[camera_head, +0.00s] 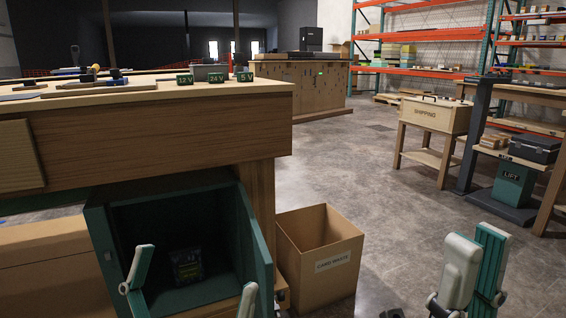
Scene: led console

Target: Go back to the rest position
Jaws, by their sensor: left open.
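My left gripper (197,268) is at the bottom left. Its two pale fingers are wide apart with nothing between them. It is in front of an open teal cabinet (98,245) under the wooden workbench (160,135). A small dark package with faint printing (187,266) is inside the cabinet, behind the gap between the fingers and apart from them. My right gripper (473,255) shows at the bottom right as pale and green parts. Its jaw opening cannot be made out.
A cardboard bin labelled "CARD WASTE" (332,264) stands right of the cabinet. Tools and 12V, 24V and 5V blocks (216,78) sit on the workbench. A SHIPPING box (425,115) and a LIFT unit (512,183) stand at right. The middle floor is clear.

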